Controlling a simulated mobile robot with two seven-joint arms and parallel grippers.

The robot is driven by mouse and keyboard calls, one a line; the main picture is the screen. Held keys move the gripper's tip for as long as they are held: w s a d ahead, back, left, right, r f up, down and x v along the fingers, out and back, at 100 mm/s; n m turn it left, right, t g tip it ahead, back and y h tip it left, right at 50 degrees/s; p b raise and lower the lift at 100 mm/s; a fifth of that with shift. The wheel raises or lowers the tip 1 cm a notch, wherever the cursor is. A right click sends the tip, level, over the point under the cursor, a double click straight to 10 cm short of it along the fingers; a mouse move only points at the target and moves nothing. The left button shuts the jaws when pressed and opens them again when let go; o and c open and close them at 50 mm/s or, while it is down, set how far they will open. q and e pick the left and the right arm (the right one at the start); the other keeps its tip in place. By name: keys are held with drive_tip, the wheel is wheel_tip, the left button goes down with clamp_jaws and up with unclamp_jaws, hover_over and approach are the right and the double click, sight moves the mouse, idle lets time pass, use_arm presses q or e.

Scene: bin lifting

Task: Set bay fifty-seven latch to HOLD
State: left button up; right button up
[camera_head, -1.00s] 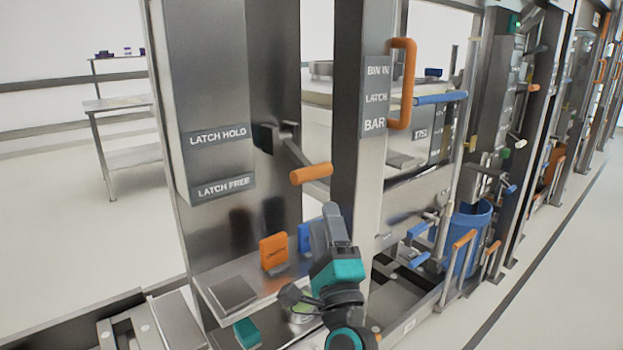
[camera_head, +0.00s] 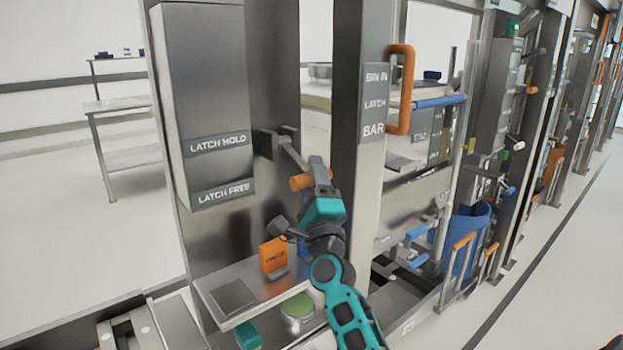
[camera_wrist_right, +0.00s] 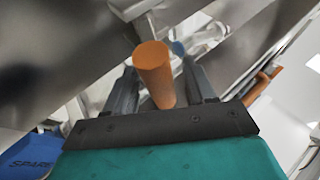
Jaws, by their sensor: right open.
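The latch lever (camera_head: 289,153) is a grey metal arm sloping down to the right from its pivot on the post. Its orange cylindrical grip (camera_head: 299,182) is at the lower end, partly hidden by my right gripper (camera_head: 318,168). In the right wrist view the orange grip (camera_wrist_right: 154,72) stands between the two open fingers; I cannot tell whether they touch it. The plates LATCH HOLD (camera_head: 218,145) and, below it, LATCH FREE (camera_head: 223,193) are on the grey panel left of the lever. My left gripper is out of view.
The post (camera_head: 350,210) and an orange bar handle (camera_head: 402,90) stand to the right.

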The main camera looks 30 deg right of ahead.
drive_tip(key=shift+c, duration=0.2)
clamp_jaws()
idle(0.4)
drive_tip(key=shift+r, duration=0.15)
